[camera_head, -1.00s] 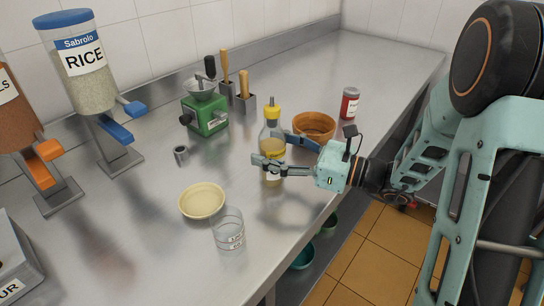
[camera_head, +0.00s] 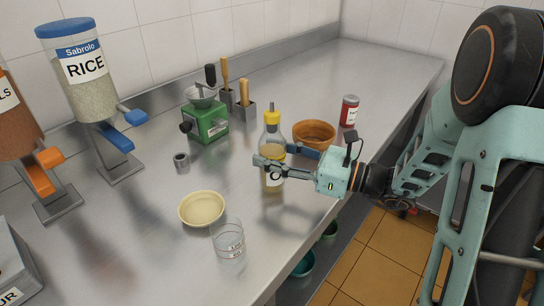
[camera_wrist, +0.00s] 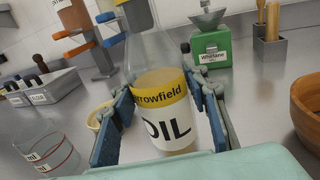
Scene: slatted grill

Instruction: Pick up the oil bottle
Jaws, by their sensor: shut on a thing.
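The oil bottle (camera_head: 272,146) is clear, with a yellow cap, a yellow band and a white label reading OIL. It stands upright on the steel counter in the head view. In the wrist view the bottle (camera_wrist: 162,105) is between the two blue-padded fingers, with its top cut off by the frame. My gripper (camera_head: 273,163) reaches it from the right and is shut on its body; it also shows in the wrist view (camera_wrist: 165,120). I cannot tell whether the base touches the counter.
A wooden bowl (camera_head: 315,134) stands close behind the gripper. A pale yellow bowl (camera_head: 202,209) and a clear measuring cup (camera_head: 228,239) are in front. A green grinder (camera_head: 207,122), a red-labelled jar (camera_head: 349,111) and a rice dispenser (camera_head: 88,72) stand further off. The counter's front edge is nearby.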

